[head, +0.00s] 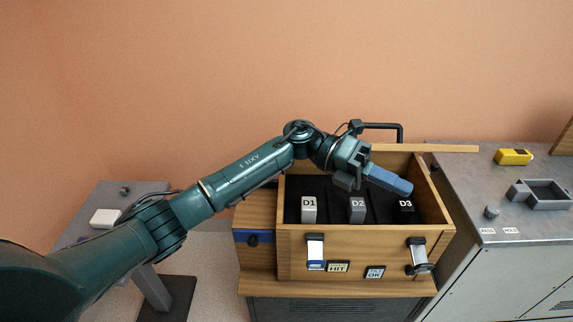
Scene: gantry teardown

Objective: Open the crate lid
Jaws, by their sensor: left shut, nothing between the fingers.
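The wooden crate (360,258) stands in the middle of the head view, and its top is uncovered. Inside, blocks marked D1 (309,210), D2 (357,210) and D3 (405,206) stand in dark compartments. A wooden strip (450,148) at the crate's back looks like the lid's edge; the rest is hidden or cannot be told. A black bar handle (384,126) rises there, behind my left wrist. My left gripper (406,187) is shut and empty, its blue fingers over the crate's right half, pointing right and down. My right gripper is not in view.
Two latches, left (315,252) and right (418,256), are on the crate's front, with HIT and OK labels between. The right grey counter (465,185) holds a yellow block (513,157) and a grey tray (540,187). A side table (110,220) stands left.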

